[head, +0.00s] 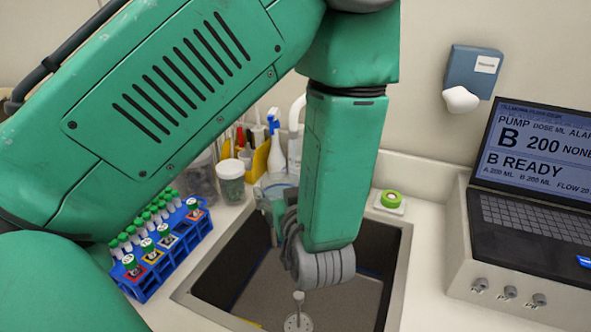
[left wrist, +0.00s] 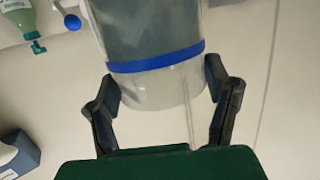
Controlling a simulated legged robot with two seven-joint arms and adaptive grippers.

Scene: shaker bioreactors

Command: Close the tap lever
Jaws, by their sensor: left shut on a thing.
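A white curved tap spout (head: 297,112) shows behind my left arm at the back of the sink. I cannot make out the tap lever for certain; my arm hides much of the tap. My left gripper (head: 272,205) is over the back left of the sink, partly hidden by its own wrist. In the left wrist view, the gripper (left wrist: 163,92) has its fingers on both sides of a clear cylindrical container (left wrist: 155,88) with a blue band. The container also shows in part in the head view (head: 272,182). My right gripper is not in view.
The dark sink (head: 235,262) lies below my wrist. A blue rack (head: 185,243) of green-capped tubes stands left of it. Jars, a yellow caddy (head: 262,160) and a spray bottle stand behind. A laptop (head: 535,165) on a white pump box is at right.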

